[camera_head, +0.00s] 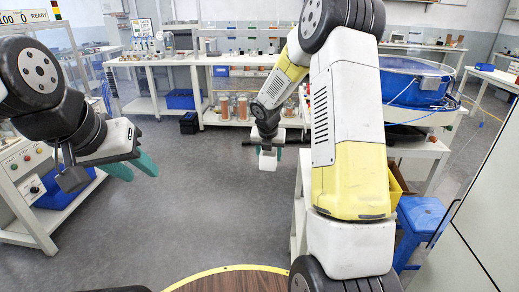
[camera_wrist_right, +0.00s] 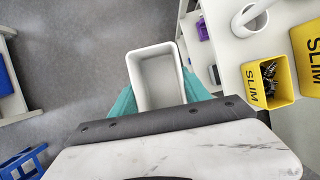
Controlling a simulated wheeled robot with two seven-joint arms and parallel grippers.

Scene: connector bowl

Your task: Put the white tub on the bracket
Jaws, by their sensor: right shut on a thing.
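A white tub (camera_wrist_right: 158,82), open at the top and empty inside, sits between the teal fingers of my right gripper (camera_wrist_right: 160,95), which is shut on it. In the head view my right gripper (camera_head: 268,152) hangs over open floor near the middle, left of the white bench, and the tub there is small and hard to make out. My left gripper (camera_head: 135,168) is at the left, its teal fingers apart and empty. I cannot make out the bracket for certain in either view.
Yellow bins marked SLIM, one holding small dark parts (camera_wrist_right: 268,82), and a white round vessel (camera_wrist_right: 250,20) stand on the right-hand bench. A blue bowl feeder (camera_head: 410,88) and blue stool (camera_head: 420,215) are at the right. Grey floor (camera_head: 185,205) is clear between the benches.

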